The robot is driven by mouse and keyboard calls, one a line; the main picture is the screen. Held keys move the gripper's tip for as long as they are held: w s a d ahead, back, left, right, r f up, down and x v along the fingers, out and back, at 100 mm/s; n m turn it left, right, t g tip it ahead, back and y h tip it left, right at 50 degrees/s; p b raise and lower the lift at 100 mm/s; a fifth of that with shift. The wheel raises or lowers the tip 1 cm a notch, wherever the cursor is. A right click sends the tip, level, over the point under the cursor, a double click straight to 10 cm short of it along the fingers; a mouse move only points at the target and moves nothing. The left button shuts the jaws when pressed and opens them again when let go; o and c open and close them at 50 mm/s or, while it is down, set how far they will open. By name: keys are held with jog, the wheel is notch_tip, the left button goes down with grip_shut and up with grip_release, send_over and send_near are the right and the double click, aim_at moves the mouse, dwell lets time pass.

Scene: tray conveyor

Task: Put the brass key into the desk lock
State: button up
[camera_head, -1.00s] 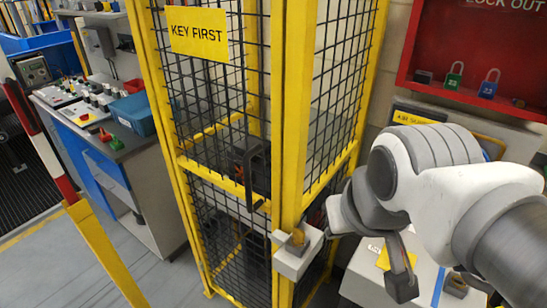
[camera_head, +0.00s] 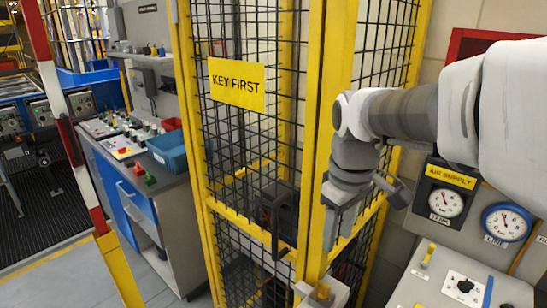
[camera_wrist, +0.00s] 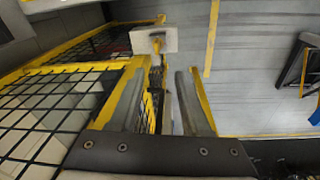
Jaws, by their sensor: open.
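The brass key (camera_head: 322,292) sits in a light grey lock box on the yellow cage post, at the bottom edge of the head view. It also shows in the wrist view (camera_wrist: 157,44), upper middle, against the pale lock box (camera_wrist: 142,40). My gripper (camera_head: 366,215) is open and empty, above and right of the key. In the wrist view, the key lies beyond the gap between my fingers (camera_wrist: 164,70), apart from them. A round black fitting (camera_head: 465,286) on the pale desk at right looks like the desk lock; its detail is too small to tell.
The yellow mesh cage (camera_head: 316,150) with its KEY FIRST sign (camera_head: 237,83) stands close beside my gripper. A dark handle (camera_head: 279,220) sticks out from the cage door. An air supply panel (camera_head: 445,200) with gauges is at right. A control bench (camera_head: 165,190) stands at left.

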aim_at(324, 283)
jog(key=w+f, duration=0.1)
jog(key=f, duration=0.5)
jog(key=w+f+n, duration=0.1)
jog(key=f, duration=0.6)
jog(key=w+f+n+g, duration=0.1)
jog(key=f, duration=0.5)
jog(key=shift+w+f, duration=0.2)
jog(key=shift+w, duration=0.15)
grip_shut()
jog(key=shift+r, duration=0.25)
jog(key=shift+r+p, duration=1.25)
jog(key=shift+r, duration=0.35)
